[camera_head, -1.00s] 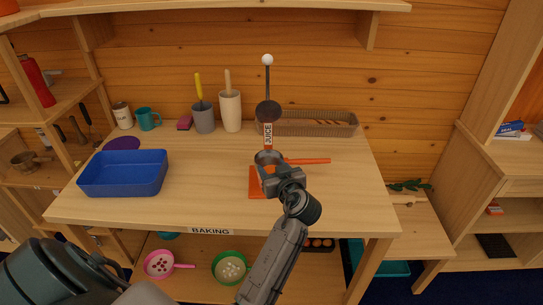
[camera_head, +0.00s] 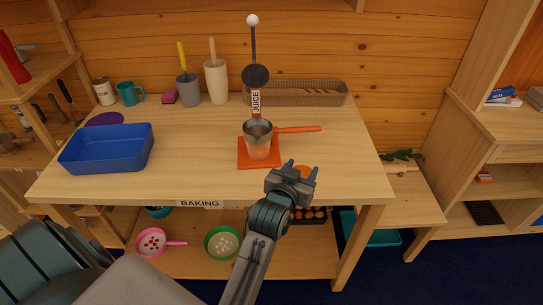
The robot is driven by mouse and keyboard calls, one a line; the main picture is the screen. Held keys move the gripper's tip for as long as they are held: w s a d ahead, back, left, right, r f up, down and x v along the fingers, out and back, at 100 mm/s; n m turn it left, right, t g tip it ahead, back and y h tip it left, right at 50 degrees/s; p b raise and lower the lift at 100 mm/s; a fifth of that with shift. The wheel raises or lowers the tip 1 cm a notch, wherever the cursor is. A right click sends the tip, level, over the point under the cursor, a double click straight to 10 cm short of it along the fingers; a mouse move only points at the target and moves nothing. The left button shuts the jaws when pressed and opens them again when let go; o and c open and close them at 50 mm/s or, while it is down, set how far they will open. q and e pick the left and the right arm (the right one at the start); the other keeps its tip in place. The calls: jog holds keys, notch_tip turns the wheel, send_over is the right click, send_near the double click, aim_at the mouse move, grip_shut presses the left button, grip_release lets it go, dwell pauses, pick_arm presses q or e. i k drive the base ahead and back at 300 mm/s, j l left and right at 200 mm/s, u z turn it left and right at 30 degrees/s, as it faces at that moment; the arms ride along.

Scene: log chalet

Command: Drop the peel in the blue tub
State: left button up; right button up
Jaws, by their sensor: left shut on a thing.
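The blue tub (camera_head: 104,162) stands open on the left part of the table, and its visible inside looks empty. My left gripper (camera_head: 303,172) is at the table's front edge, right of the juicer's orange base. It is shut on an orange rounded piece, the peel (camera_head: 303,170), which shows only partly between the fingers. My right gripper is not in view.
The table (camera_head: 190,145) is clear between tub and press. A purple disc (camera_head: 104,118), teal mug (camera_head: 129,94), grey pot (camera_head: 189,92), cream pot (camera_head: 216,82) and long basket (camera_head: 300,97) line the back. Pink (camera_head: 150,242) and green (camera_head: 222,242) strainers sit on the shelf below.

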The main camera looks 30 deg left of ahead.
aim_at(109, 158)
jog(key=u, duration=2.2)
